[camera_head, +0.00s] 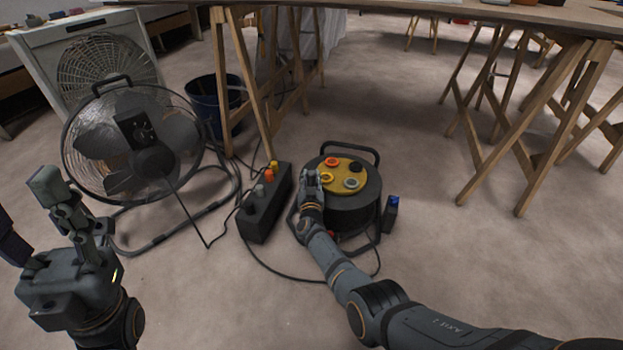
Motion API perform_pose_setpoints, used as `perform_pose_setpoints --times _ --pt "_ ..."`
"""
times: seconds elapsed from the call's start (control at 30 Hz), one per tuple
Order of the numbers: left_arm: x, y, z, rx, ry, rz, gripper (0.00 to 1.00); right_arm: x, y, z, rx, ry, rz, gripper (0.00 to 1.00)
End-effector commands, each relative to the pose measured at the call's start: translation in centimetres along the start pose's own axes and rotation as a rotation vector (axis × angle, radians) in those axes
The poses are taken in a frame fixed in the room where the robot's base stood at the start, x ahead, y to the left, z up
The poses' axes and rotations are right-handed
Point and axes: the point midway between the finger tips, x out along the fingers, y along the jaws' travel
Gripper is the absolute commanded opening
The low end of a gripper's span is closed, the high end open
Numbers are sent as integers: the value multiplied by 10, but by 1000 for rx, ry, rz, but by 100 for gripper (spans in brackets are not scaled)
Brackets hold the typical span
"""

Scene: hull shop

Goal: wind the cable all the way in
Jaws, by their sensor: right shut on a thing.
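The cable reel (352,211) is a dark drum with a yellow face (345,166) and a black carrying handle, standing on the floor at the middle right. My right gripper (311,180) is shut at the left edge of the face, on what appears to be the reel's crank knob, which the fingers hide. The black cable (290,278) lies in a loose curve on the floor in front of the reel. My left gripper (52,190) is raised at the far left, away from the reel; its finger gap cannot be made out.
A black socket box (262,208) with coloured plugs stands left of the reel. A small dark block with a blue top (393,202) stands right of it. A floor fan (135,140), a dark bucket (212,105) and wooden trestle legs (545,120) stand around.

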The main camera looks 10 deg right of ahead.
Motion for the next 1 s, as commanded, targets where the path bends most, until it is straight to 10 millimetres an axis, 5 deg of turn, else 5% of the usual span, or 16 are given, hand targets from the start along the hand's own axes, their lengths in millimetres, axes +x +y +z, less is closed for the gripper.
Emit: perform_pose_setpoints --times 0.57,0.6,0.73,1.0 --pt "2 -2 0 2 3 -9 43 4 -4 -4 3 3 10 0" --pt "2 -2 0 3 3 -11 43 4 -4 -4 3 3 10 32" --pt "2 -3 0 4 2 -14 43 4 -4 -3 3 3 11 50" --pt "2 -2 0 3 3 -11 43 4 -2 -2 1 3 14 52"
